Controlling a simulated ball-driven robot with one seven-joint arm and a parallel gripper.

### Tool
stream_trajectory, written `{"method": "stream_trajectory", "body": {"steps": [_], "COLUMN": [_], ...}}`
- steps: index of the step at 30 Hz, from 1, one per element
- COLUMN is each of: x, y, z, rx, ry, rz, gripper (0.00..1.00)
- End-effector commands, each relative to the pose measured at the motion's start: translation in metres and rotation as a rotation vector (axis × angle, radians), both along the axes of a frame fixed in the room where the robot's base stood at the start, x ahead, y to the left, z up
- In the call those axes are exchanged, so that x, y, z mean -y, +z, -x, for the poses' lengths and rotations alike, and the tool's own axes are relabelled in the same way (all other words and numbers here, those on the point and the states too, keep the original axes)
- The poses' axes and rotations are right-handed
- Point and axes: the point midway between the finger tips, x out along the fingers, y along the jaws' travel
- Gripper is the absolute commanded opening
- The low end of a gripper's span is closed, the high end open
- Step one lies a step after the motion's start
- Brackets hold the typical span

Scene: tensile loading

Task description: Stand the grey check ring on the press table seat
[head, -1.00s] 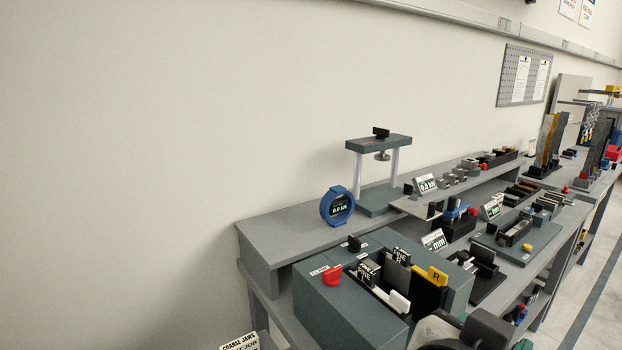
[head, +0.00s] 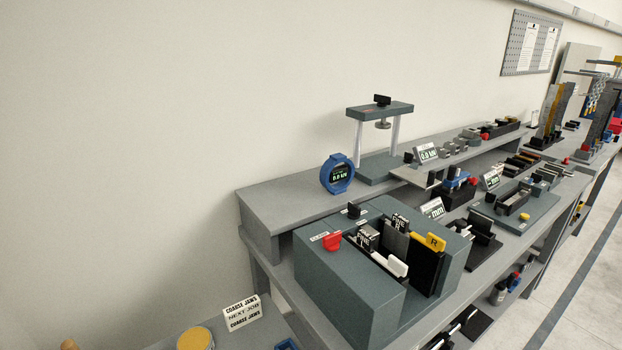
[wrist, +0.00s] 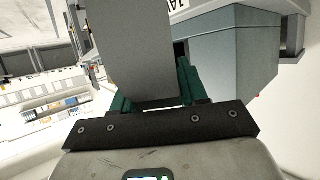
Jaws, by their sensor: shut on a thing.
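In the wrist view my gripper (wrist: 152,97), with dark green fingers, is shut on a broad plain grey piece (wrist: 115,45). It looks like the side of the grey check ring, but no opening shows. The piece runs up out of the picture and hides much of what lies beyond. My gripper is not in the head view. The small press (head: 379,111) has a dark top plate, two pale columns and a plunger. Its table (head: 378,168) stands on the raised shelf, with nothing visible on it; the seat is too small to make out.
A blue ring gauge (head: 325,178) stands left of the press. A grey-green box (head: 335,283) with jaws and a red knob is in front. A display (head: 426,152) and several small blocks are to the right. The shelf's left end (head: 275,205) is clear. A coarse jaws sign (head: 242,312) stands lower left.

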Motion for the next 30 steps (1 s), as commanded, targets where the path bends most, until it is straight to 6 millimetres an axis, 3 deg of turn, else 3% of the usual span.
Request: {"method": "stream_trajectory", "body": {"steps": [6,13,30], "x": [0.004,0.003,0.003], "y": [-0.063,-0.108,-0.11], "z": [-0.01,-0.019,-0.018], "rx": [0.0,0.003,0.008], "ry": [0.144,0.256,0.268], "rz": [0.002,0.001,0.002], "gripper": [0.0,0.0,0.0]}}
